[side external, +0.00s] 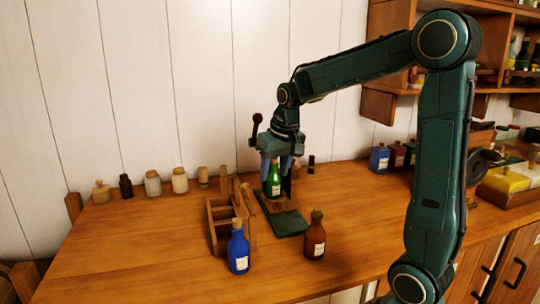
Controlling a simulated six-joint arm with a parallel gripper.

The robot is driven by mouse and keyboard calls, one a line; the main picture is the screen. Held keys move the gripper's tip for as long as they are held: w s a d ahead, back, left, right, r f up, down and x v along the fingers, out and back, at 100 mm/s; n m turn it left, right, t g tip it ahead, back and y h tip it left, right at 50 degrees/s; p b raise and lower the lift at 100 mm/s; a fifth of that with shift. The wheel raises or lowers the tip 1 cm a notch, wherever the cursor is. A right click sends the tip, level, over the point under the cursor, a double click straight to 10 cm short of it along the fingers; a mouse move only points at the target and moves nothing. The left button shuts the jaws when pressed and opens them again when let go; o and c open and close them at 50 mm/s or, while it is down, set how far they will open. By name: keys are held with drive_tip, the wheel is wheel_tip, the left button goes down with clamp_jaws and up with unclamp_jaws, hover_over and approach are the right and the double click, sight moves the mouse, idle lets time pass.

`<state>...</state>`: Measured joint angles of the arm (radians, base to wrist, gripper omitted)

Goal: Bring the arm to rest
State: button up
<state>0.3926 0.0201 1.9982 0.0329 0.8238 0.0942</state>
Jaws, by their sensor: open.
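My gripper (276,168) points down over the green bottle (273,186), with its fingers spread around or beside the bottle's neck. The jaws are open; whether a finger touches the glass cannot be told. The green bottle stands upright on a dark green stand (290,222) with a wooden block on it. A dark lever with a round knob (256,118) rises behind my gripper. My gripper partly hides the upper part of the stand.
A wooden crate (220,237) is left of the stand. A blue bottle (238,250) and a brown bottle (315,238) stand in front. Several jars (153,184) line the wall. The table's left front (130,262) is clear.

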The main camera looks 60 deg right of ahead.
drive_tip(key=s+a+r+n+t+y, duration=0.1)
drive_tip(key=s+a+n, duration=0.5)
drive_tip(key=s+a, duration=0.9)
drive_tip(key=s+r+t, duration=0.1)
drive_tip(key=s, duration=0.2)
drive_tip(key=shift+a+t+y, duration=0.25)
drive_tip(key=shift+t+y, duration=0.05)
